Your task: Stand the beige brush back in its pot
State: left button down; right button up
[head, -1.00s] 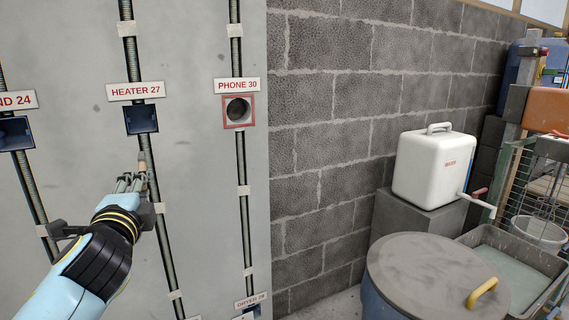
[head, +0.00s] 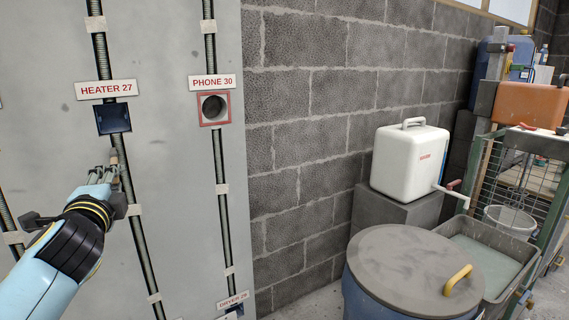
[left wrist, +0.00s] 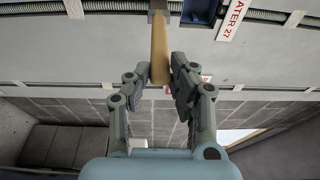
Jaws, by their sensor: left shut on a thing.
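My left gripper (head: 108,178) is shut on a beige, stick-like thing, the beige brush (left wrist: 160,52), which stands up between its fingers in the left wrist view. In the head view a small tan end of the brush (head: 114,157) shows above the fingers, in front of the grey panel and just below the dark blue HEATER 27 box. The brush's far end is cut off or hidden in the wrist view. I cannot make out a brush pot in either view. My right gripper is not in view.
The grey panel (head: 170,190) carries vertical conduits and a red-framed PHONE 30 box (head: 214,108). Right of it are a block wall, a white box with a crank (head: 410,160) on a grey block, a lidded blue drum (head: 415,270) and a grey trough (head: 490,265).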

pick_arm(q)
jog(key=s+d, duration=0.5)
jog(key=s, duration=0.2)
jog(key=w+a, duration=0.4)
jog(key=a, duration=0.4)
jog(key=shift+w+a, duration=0.25)
jog(key=shift+w, duration=0.15)
dwell(0.6)
